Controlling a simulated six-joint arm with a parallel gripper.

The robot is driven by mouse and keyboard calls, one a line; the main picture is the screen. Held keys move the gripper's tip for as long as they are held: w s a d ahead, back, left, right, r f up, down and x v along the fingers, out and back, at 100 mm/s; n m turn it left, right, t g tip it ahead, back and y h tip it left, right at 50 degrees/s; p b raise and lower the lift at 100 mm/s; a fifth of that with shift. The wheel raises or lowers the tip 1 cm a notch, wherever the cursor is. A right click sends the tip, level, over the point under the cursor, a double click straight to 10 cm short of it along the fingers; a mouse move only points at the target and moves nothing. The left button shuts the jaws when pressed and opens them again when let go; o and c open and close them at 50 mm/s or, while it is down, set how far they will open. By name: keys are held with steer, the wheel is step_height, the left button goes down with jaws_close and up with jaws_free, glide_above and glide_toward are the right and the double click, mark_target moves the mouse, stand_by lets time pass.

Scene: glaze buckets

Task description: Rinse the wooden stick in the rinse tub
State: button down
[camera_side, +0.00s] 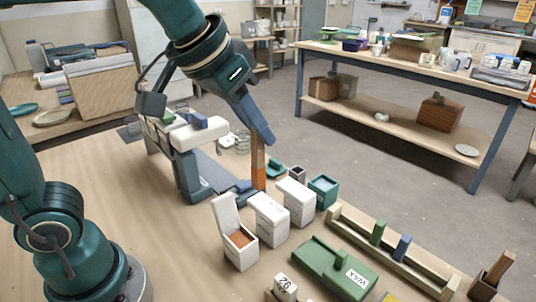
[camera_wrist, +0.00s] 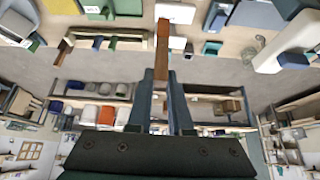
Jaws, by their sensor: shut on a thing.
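My gripper (camera_side: 264,138) is shut on the upper part of the wooden stick (camera_side: 258,165). The stick hangs upright, tip down, its lower part orange-brown. In the wrist view the stick (camera_wrist: 162,42) sticks out between the two fingers of my gripper (camera_wrist: 160,76). A small open teal tub (camera_side: 323,191) stands to the right of the stick, beside the white buckets; I cannot tell for certain that it is the rinse tub. The stick is apart from this tub. The stick's lower end is near a blue-grey part on the table, and I cannot tell whether they touch.
White lidded buckets (camera_side: 267,217) stand in a row; the front one (camera_side: 241,247) is open with brown inside. A green WAX box (camera_side: 335,268) and a wooden rail (camera_side: 390,252) lie in front right. A scale-like stand (camera_side: 190,160) is left of the stick.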

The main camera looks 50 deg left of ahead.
steer(key=w+r, duration=0.3)
steer(key=w, duration=0.4)
glide_above(322, 192)
step_height(322, 192, down, 2)
steer(key=f, duration=0.1)
step_height(322, 192, down, 8)
steer(key=w+a, duration=0.1)
steer(key=w, duration=0.1)
steer(key=shift+w+a+f, duration=0.2)
steer(key=shift+w+a, duration=0.1)
steer(key=shift+f, duration=0.1)
steer(key=shift+f, duration=2.95)
steer(key=shift+d, duration=0.1)
